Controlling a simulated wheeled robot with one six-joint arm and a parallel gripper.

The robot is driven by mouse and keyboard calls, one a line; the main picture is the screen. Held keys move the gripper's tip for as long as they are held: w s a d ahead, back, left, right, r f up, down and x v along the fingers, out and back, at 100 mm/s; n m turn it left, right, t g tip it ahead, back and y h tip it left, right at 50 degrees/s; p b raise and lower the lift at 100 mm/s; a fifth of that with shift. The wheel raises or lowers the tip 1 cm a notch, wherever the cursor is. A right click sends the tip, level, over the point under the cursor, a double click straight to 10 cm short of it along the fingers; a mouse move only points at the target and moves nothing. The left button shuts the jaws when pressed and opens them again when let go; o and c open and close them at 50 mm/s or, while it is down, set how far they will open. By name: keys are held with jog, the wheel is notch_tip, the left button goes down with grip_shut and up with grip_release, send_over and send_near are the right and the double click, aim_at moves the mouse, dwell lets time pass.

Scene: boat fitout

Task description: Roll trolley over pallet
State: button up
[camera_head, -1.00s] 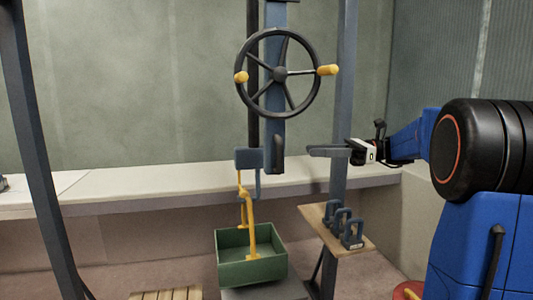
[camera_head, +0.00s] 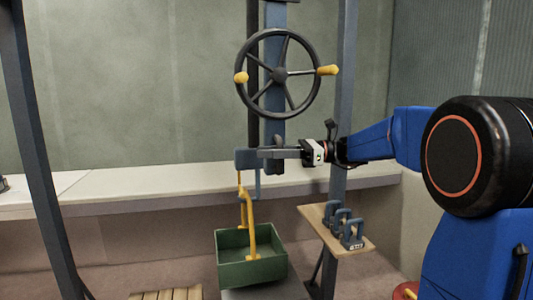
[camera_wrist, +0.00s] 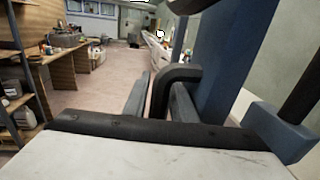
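A blue upright post (camera_head: 275,128) carries a black handwheel (camera_head: 316,88) with yellow knobs; I take this as part of the trolley, whose top is out of view. A blue block with a hook (camera_head: 249,160) sits at its lower end. A yellow sling (camera_head: 250,225) hangs below it to a green crate (camera_head: 252,271). The slatted wooden pallet (camera_head: 165,295) is at the bottom edge, left of the crate. My gripper (camera_head: 264,154) points left at the post's lower end. In the wrist view my open fingers (camera_wrist: 160,100) stand on either side of a dark curved handle (camera_wrist: 180,74), with a gap at the left finger.
A wooden board with several blue shackle-like pieces (camera_head: 344,225) lies below my arm. Dark frame legs stand at left (camera_head: 42,165) and right (camera_head: 343,100). A long pale ledge (camera_head: 120,185) runs behind. The crate is over a grey base (camera_head: 265,292).

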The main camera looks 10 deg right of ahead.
jog(key=shift+a, duration=0.35)
jog(key=shift+c, duration=0.4)
grip_shut()
